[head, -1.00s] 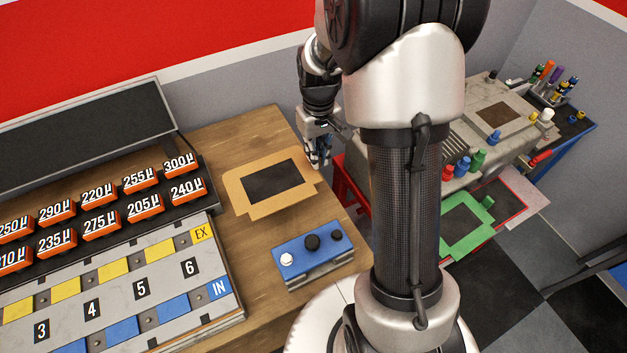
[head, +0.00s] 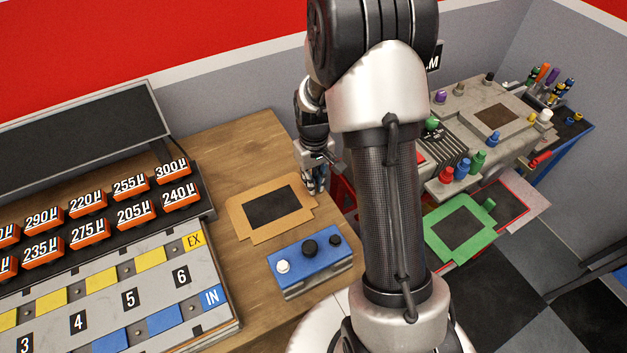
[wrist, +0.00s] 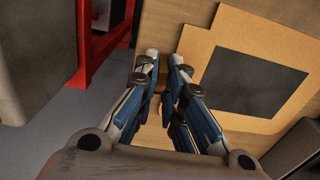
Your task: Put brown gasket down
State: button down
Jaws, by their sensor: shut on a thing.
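The brown gasket (head: 240,213) is a flat tan frame with a dark rectangular middle. It is level with the wooden bench top (head: 225,150) at its right end, behind the blue control box (head: 312,262). I cannot tell whether it touches the bench. My gripper (head: 318,188) points down at the gasket's right edge and is shut on it there. In the wrist view the fingers (wrist: 164,62) are close together at the gasket's edge, and the gasket (wrist: 215,45) spreads to their right. The pinched part is mostly hidden by the fingers.
A rack of orange numbered blocks (head: 133,213) and a numbered panel (head: 150,290) fill the left. A green gasket (head: 432,238) and a grey engine block (head: 465,105) lie to the right. A red frame (wrist: 92,45) stands beside the bench. Bare bench lies behind the gasket.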

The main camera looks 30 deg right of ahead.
jog(key=c, duration=1.7)
grip_release()
jog(key=shift+f, duration=0.1)
notch_tip(320, 180, up, 12)
jog(key=p, duration=0.4)
jog(key=s+a+r+t, duration=0.1)
jog(key=s+a+r, duration=0.25)
jog(key=r, duration=0.35)
jog(key=s+a+r+t, duration=0.1)
jog(key=s+a+r, duration=0.2)
jog(key=s+r, duration=0.25)
jog(key=s+a+r+t, duration=0.1)
jog(key=s, duration=0.3)
jog(key=s+a+r, duration=0.2)
jog(key=s, duration=0.2)
jog(key=s+a+r+t, duration=0.1)
jog(key=s, duration=0.4)
jog(key=shift+a+r+t, duration=0.3)
jog(key=shift+a+r, duration=0.05)
jog(key=shift+a, duration=0.05)
jog(key=shift+w, duration=0.1)
